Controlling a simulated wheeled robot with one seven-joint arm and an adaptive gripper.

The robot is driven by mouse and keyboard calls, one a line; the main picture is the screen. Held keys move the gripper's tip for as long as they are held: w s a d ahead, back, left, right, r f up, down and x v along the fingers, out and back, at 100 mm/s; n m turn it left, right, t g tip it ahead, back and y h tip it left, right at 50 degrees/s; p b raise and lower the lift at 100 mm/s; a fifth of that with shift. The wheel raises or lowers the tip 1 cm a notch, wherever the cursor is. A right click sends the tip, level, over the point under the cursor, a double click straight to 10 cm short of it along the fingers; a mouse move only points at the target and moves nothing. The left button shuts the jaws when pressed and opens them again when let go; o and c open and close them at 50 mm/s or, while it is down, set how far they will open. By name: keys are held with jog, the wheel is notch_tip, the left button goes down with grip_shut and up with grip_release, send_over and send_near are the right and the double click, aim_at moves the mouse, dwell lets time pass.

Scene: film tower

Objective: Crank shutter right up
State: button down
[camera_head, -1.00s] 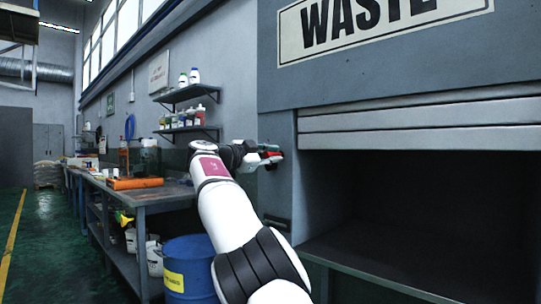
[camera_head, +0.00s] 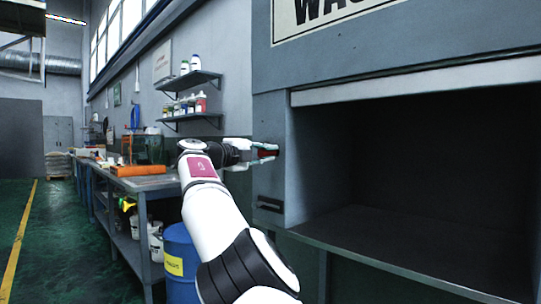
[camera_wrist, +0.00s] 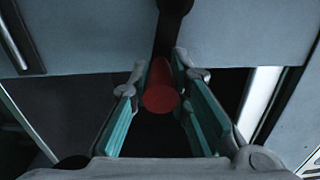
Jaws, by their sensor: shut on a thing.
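The shutter (camera_head: 420,78) is a pale slat strip along the top of the opening in the grey waste cabinet (camera_head: 400,45). Below it the dark opening (camera_head: 410,160) shows almost fully clear. My gripper (camera_head: 268,151) is at the cabinet's left front post, shut on the red crank handle (camera_wrist: 160,90). In the wrist view the red knob sits between the two teal-padded fingers, and the dark crank arm (camera_wrist: 171,25) runs up from it. In the head view the crank is mostly hidden by my fingers.
A workbench (camera_head: 150,182) with an orange item stands left along the wall. A blue drum (camera_head: 181,262) stands beside it, under my arm. Wall shelves (camera_head: 190,80) hold several bottles. The green floor (camera_head: 75,240) at left is clear.

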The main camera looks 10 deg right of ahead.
jog(key=shift+w+f+m, duration=0.1)
jog(key=shift+f+m, duration=0.3)
jog(key=shift+m, duration=0.3)
jog(key=shift+a, duration=0.1)
jog(key=c, duration=1.5)
grip_release()
jog(key=shift+v, duration=0.8)
jog(key=v, duration=1)
jog(key=shift+a, duration=0.1)
